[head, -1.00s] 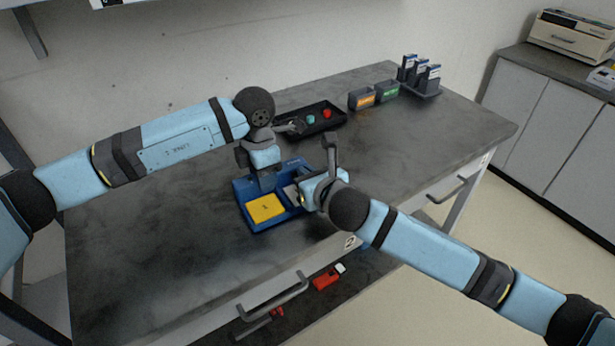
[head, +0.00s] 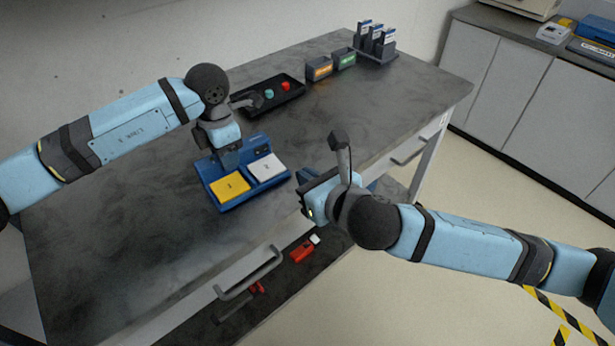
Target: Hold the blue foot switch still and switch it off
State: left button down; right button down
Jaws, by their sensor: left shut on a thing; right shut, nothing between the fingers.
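The blue foot switch (head: 228,206) lies on the dark bench top, near its front edge. It carries a yellow pedal (head: 229,185) on the left and a white pedal (head: 266,167) on the right, each with a small mark. My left gripper (head: 230,158) points down at the back middle of the switch and is shut on it; the fingertips are partly hidden by the wrist. My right gripper (head: 304,182) is shut and empty, to the right of the switch and apart from it, by the bench's front edge. I cannot tell whether either pedal is pressed.
A black tray (head: 272,97) with a teal and a red piece stands behind the switch. Orange-labelled (head: 319,69) and green-labelled (head: 344,59) boxes and a rack (head: 376,44) stand at the far end. A red object (head: 303,251) lies on the lower shelf. The bench left of the switch is clear.

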pick_arm(q)
jog(key=c, duration=0.6)
grip_release()
jog(key=shift+r, duration=0.1)
